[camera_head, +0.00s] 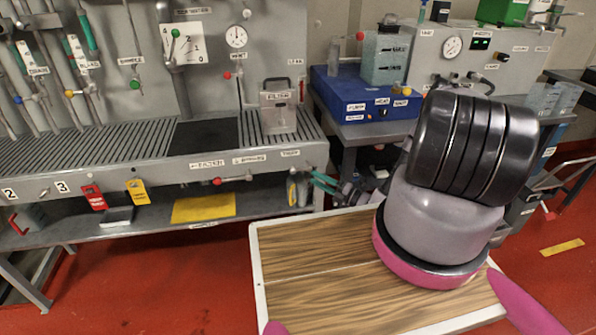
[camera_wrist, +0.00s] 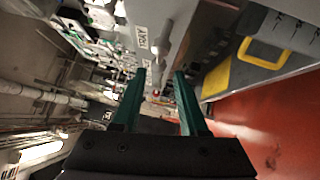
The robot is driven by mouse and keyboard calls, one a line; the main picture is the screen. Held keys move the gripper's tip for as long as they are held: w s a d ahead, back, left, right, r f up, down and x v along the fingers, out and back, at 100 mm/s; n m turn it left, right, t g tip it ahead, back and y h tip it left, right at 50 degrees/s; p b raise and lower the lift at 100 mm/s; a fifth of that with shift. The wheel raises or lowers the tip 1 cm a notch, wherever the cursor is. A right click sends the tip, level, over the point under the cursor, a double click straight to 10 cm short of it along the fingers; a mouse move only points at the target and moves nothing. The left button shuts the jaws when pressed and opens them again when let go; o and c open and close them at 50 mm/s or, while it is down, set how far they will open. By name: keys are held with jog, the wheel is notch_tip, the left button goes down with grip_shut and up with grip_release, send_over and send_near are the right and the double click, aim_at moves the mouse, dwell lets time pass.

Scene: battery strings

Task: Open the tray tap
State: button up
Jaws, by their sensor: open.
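A tap with a red knob (camera_head: 217,181) and a grey stem sticks out from the front edge of the grey bench in the head view. My gripper (camera_head: 322,183) has green fingers and is at the right end of that bench, right of the tap and apart from it. In the wrist view my gripper (camera_wrist: 159,73) is open. A grey rod-like fitting (camera_wrist: 161,58) shows in the gap between its fingers, with a small red tip (camera_wrist: 155,93) at its end. A white label (camera_wrist: 143,37) is beside it. I cannot tell whether the fingers touch this fitting.
The bench (camera_head: 150,165) has a ribbed top, with a grey canister (camera_head: 278,108) at its right end. A yellow mat (camera_head: 204,207) lies on the shelf below. A blue box (camera_head: 365,95) stands to the right. My body and its wooden top fill the lower right. Red floor lies in front.

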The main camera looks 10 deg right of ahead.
aim_at(298, 170)
jog(key=x, duration=0.8)
jog(key=shift+w+a, duration=0.15)
jog(key=shift+a, duration=0.05)
grip_shut()
